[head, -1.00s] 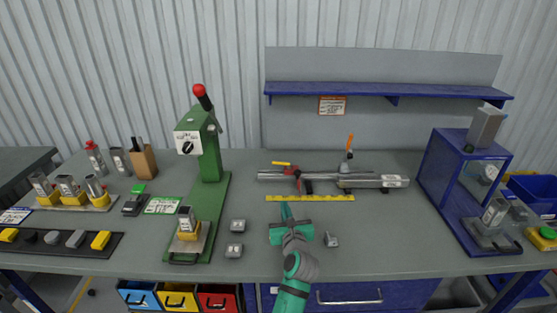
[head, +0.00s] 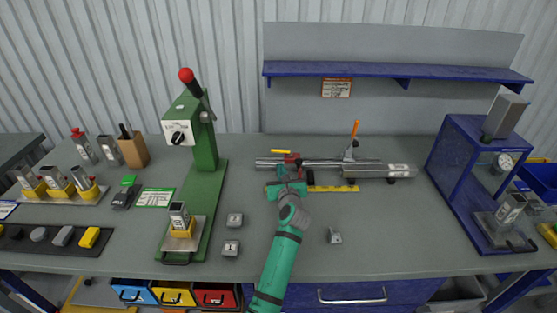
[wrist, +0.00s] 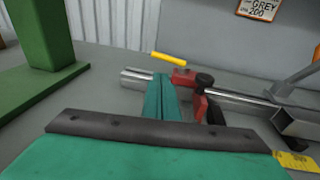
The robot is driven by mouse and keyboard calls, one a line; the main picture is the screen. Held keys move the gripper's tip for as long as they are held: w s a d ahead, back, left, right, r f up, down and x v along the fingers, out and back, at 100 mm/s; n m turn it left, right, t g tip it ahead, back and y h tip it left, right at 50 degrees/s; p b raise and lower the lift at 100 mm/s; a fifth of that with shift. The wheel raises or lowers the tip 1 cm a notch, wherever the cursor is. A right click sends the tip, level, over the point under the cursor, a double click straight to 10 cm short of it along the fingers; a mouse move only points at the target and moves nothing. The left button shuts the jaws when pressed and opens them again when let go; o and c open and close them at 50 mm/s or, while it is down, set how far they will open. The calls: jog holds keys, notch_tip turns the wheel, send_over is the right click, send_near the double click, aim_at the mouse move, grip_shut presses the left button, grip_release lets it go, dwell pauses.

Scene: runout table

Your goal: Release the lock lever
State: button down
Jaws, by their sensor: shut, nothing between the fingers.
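A silver rail (head: 330,166) lies along the back of the bench, with a red clamp block (head: 292,160) near its left end. A short yellow lever (head: 281,152) lies flat, sticking out left from the block; it also shows in the wrist view (wrist: 169,58). An orange-tipped lever (head: 355,129) stands nearly upright on a grey carriage farther right; I cannot tell from the frames which is the lock lever. My gripper (head: 281,173) is shut and empty, in front of the rail's left end. In the wrist view its green fingers (wrist: 161,85) cover part of the rail, just left of the red block.
A yellow ruler strip (head: 335,189) lies in front of the rail. A green press (head: 200,140) stands to the left and a blue gauge stand (head: 460,170) to the right. Small grey blocks (head: 233,220) sit on the bench. The front right bench is mostly clear.

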aim_at(275, 151)
jog(key=shift+w+a+r, duration=0.1)
jog(key=shift+w+a, duration=0.05)
jog(key=shift+w, duration=0.8)
jog(key=shift+w+a+r, duration=0.1)
jog(key=shift+w+a, duration=0.1)
jog(key=shift+w, duration=0.8)
jog(key=shift+w+a+r, duration=0.1)
jog(key=shift+w+a, duration=0.05)
jog(key=shift+w, duration=0.8)
jog(key=shift+w+a+r, duration=0.1)
jog(key=shift+w+a, duration=0.3)
jog(key=shift+w, duration=0.25)
jog(key=shift+w+a+r, duration=0.1)
jog(key=shift+w+a, duration=0.05)
jog(key=shift+r, duration=0.15)
